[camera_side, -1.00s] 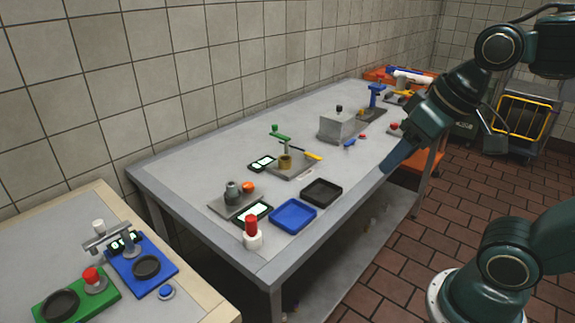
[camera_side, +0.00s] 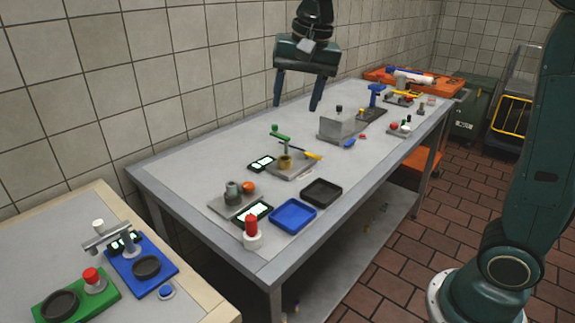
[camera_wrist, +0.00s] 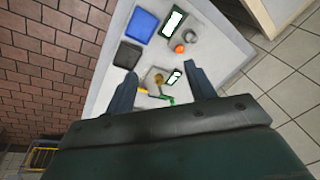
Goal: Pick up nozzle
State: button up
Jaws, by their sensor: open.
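My gripper (camera_side: 297,106) is open and empty, held high above the steel table with its fingers pointing down. In the wrist view my gripper (camera_wrist: 162,78) has its two fingers wide apart, with a brass-coloured cup (camera_wrist: 157,79) on the table far below between them. I cannot tell for certain which item is the nozzle. A grey stepped piece (camera_side: 232,192) stands on a metal plate beside an orange ball (camera_side: 248,188). The brass cup (camera_side: 285,162) stands on another plate with a green-topped post (camera_side: 279,135) and a yellow-handled tool (camera_side: 311,155).
A blue tray (camera_side: 293,214) and a black tray (camera_side: 321,193) lie along the table's front edge. A red-capped white holder (camera_side: 252,232) stands at the near corner. A metal box (camera_side: 337,127) and blue stand (camera_side: 376,92) are farther back. The tiled wall is behind the table.

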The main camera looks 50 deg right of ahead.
jog(key=w+a+f+m+g, duration=0.1)
jog(key=w+f+m, duration=0.35)
jog(key=w, duration=0.65)
jog(key=m+g, duration=0.2)
jog(key=m, duration=0.3)
send_over(231, 184)
notch_tip(231, 184, down, 10)
jog(key=shift+s+a+n, duration=0.25)
jog(key=shift+s+a, duration=0.05)
jog(key=shift+s, duration=0.15)
jog(key=shift+f, duration=0.1)
jog(key=shift+f, duration=4.2)
jog(key=shift+f, duration=2.6)
